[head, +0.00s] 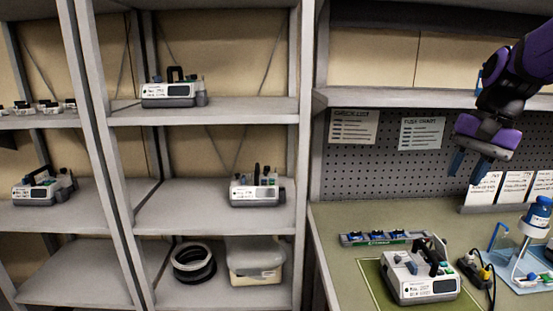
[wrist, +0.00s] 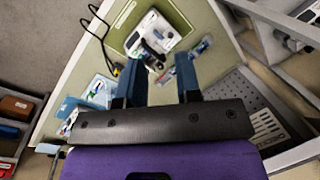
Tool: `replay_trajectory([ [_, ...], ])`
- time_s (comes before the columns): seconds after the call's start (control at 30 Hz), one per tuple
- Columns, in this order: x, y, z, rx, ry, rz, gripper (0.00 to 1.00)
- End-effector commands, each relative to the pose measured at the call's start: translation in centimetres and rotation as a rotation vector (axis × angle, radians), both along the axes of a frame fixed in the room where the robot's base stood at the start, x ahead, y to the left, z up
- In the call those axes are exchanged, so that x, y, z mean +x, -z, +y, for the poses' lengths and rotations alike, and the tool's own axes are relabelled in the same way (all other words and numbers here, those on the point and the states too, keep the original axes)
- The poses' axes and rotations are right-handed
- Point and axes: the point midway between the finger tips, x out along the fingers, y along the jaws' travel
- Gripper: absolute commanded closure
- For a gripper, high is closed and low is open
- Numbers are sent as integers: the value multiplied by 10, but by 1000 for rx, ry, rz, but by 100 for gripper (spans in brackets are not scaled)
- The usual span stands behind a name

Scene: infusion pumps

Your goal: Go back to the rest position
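My gripper (head: 467,168) hangs at the upper right of the head view, in front of the pegboard and above the workbench. Its two blue fingers are apart with nothing between them. The wrist view also shows my gripper (wrist: 160,80) open and empty. A white and grey infusion pump (head: 420,282) with a black handle stands on the green mat of the workbench, below and left of my gripper. The same pump (wrist: 158,34) shows beyond the fingertips in the wrist view, well apart from them.
An overhead shelf (head: 400,97) is close to my arm.

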Motion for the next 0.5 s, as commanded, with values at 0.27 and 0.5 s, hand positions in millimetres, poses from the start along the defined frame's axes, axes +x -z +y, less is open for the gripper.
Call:
replay_trajectory([
  [0.27,-70,-14,29,-144,-189,-184,68],
  [0.5,-124,-10,42,-258,-346,-340,68],
])
